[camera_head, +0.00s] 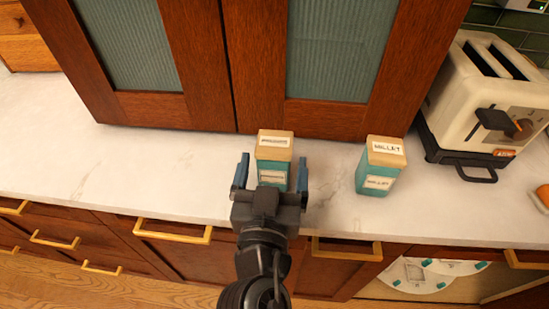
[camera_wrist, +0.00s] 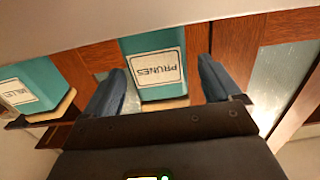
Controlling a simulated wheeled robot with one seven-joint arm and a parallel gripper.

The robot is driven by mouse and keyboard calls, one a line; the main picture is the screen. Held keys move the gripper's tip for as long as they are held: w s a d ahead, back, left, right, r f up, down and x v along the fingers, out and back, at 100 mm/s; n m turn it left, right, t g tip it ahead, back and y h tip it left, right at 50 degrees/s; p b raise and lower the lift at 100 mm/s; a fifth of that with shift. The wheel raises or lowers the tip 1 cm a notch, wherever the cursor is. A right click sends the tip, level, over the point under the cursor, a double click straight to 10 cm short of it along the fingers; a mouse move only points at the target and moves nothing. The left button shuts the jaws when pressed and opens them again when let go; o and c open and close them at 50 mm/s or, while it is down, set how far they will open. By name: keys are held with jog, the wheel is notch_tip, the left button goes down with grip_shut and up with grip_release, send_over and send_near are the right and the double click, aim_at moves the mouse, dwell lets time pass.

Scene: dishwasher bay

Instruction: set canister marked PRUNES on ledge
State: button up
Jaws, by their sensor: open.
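The PRUNES canister (camera_head: 274,146), teal with a pale wooden lid, stands upright on the white marble counter. Its label reads PRUNES, upside down, in the wrist view (camera_wrist: 157,68); in the head view the label is too small to read surely. My gripper (camera_head: 272,168) is open, with one blue finger on each side of the canister. In the wrist view a gap shows between each finger and the canister, so the jaws are around it but not closed on it. I cannot tell which surface is the ledge.
A similar teal canister (camera_head: 380,165), apparently marked MILLET, stands to the right. A cream toaster (camera_head: 487,95) is farther right. Brown cabinet doors (camera_head: 300,60) rise close behind the canisters. The marble counter (camera_head: 130,165) is clear to the left. Drawers with yellow handles (camera_head: 172,232) lie below its front edge.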

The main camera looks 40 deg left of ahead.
jog(key=b+v, duration=0.2)
jog(key=v, duration=0.7)
jog(key=shift+s, duration=0.15)
jog(key=s+d+f+h, duration=0.1)
jog(key=d+f, duration=0.2)
jog(key=d, duration=0.4)
jog(key=s+d+f+m+g+h, duration=0.1)
jog(key=d+f, duration=0.2)
jog(key=d, duration=0.4)
jog(key=s+d+f+h, duration=0.1)
jog(key=s+d+f, duration=0.1)
jog(key=d+f, duration=0.35)
jog(key=s+d+r+m+h, duration=0.2)
jog(key=s+d+r+h, duration=0.1)
jog(key=s+d, duration=0.4)
jog(key=s+d+r+m+h, duration=0.3)
jog(key=s+d, duration=0.4)
jog(key=d, duration=0.3)
jog(key=shift+d+r+t+h, duration=0.25)
jog(key=shift+r+t+h, duration=0.05)
jog(key=shift+r, duration=0.45)
